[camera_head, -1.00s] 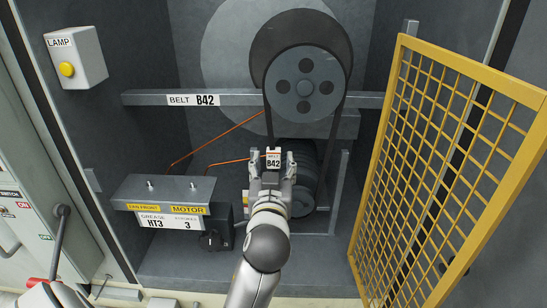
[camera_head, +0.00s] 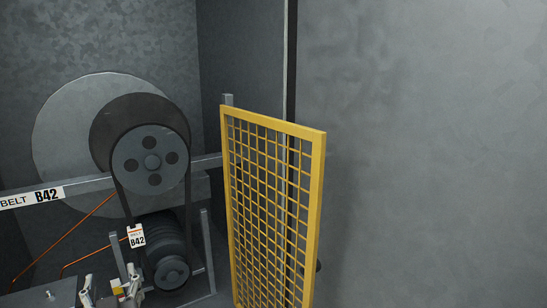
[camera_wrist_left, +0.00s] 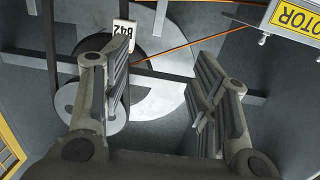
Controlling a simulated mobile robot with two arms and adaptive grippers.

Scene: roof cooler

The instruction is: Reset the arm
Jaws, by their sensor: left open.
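My left gripper (camera_head: 110,289) is at the bottom left of the head view, partly cut off by the lower edge. In the left wrist view its two dark ridged fingers (camera_wrist_left: 160,95) stand wide apart with nothing held between them. A white B42 tag (camera_head: 137,236) sits at the drive belt, above and to the right of the gripper. The tag also shows in the left wrist view (camera_wrist_left: 123,36), just beyond the tip of the left-hand finger. My right gripper is in neither view.
The large pulley (camera_head: 151,161) and the smaller motor pulley (camera_head: 172,272) stand behind the gripper. A grey crossbar (camera_head: 85,186) carries a B42 label. The yellow mesh guard (camera_head: 318,215) stands open to the right. A bare grey wall (camera_head: 430,150) fills the right side.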

